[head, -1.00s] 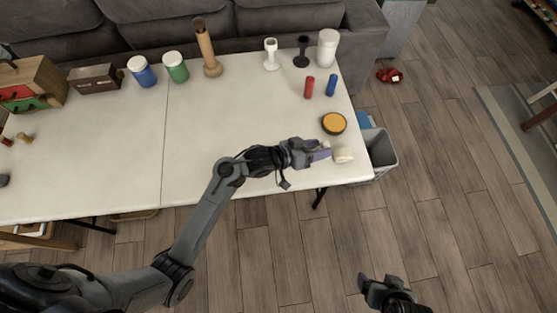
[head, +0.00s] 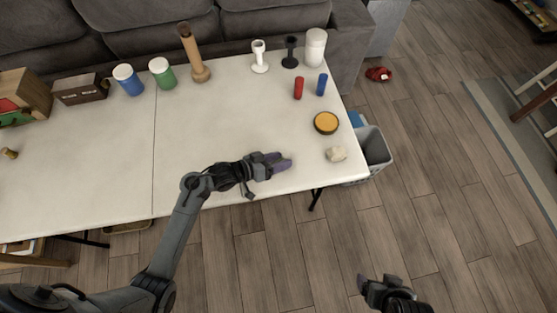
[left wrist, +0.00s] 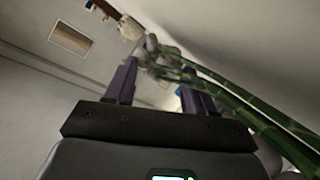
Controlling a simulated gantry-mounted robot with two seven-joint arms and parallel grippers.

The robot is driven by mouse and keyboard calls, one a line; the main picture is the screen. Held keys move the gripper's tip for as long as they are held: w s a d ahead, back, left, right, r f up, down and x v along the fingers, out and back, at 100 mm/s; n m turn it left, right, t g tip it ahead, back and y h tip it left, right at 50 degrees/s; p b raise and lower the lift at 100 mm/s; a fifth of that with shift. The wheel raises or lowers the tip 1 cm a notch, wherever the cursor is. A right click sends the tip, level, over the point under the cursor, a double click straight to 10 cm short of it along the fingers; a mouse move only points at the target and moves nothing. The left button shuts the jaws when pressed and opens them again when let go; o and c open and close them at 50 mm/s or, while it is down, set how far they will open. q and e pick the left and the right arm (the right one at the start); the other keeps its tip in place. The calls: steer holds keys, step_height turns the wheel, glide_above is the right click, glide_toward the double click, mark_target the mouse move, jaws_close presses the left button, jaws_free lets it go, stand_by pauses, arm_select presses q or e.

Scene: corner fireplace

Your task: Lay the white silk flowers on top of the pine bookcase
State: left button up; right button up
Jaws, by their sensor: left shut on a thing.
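My left gripper (head: 277,163) is over the near part of the white table, left of a small pale lump. In the left wrist view, its two purple fingers (left wrist: 160,90) are close to several green stems (left wrist: 240,108) with greyish-white parts at their upper end. These look like the white silk flowers, held in the fingers; their blossoms are hard to make out. In the head view the flowers are too small or hidden to tell. My right gripper (head: 380,286) is over the floor at the bottom; its jaw opening is unclear. I cannot identify a pine bookcase.
The white table (head: 230,130) carries a yellow-topped round tin (head: 326,122), the pale lump (head: 336,153), red (head: 298,88) and blue (head: 321,84) cylinders, and several jars at the back. A grey bin (head: 375,153) stands at its right end.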

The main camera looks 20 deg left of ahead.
arm_select(q)
steer(key=shift+f, duration=0.25)
steer(key=o, duration=1)
steer(key=shift+f, duration=0.1)
